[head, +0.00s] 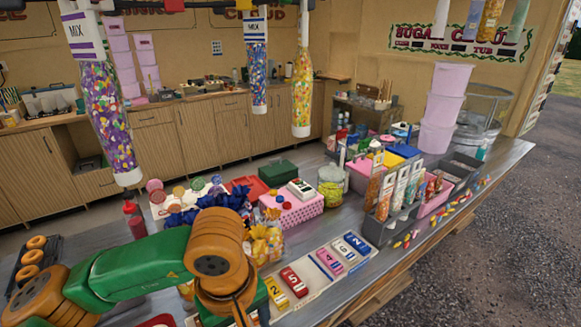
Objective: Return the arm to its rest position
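My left arm (140,265), green with orange joints, comes in from the lower left. It reaches over the near part of the counter and bends downward at an orange joint (215,255). Its lower end runs to the bottom edge of the picture, and I see no fingers there. My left gripper is not in view, so I cannot see whether it holds anything. My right arm and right gripper are not in view.
Sweet-filled tubes (103,110) hang above. Loose sweets lie along the right edge.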

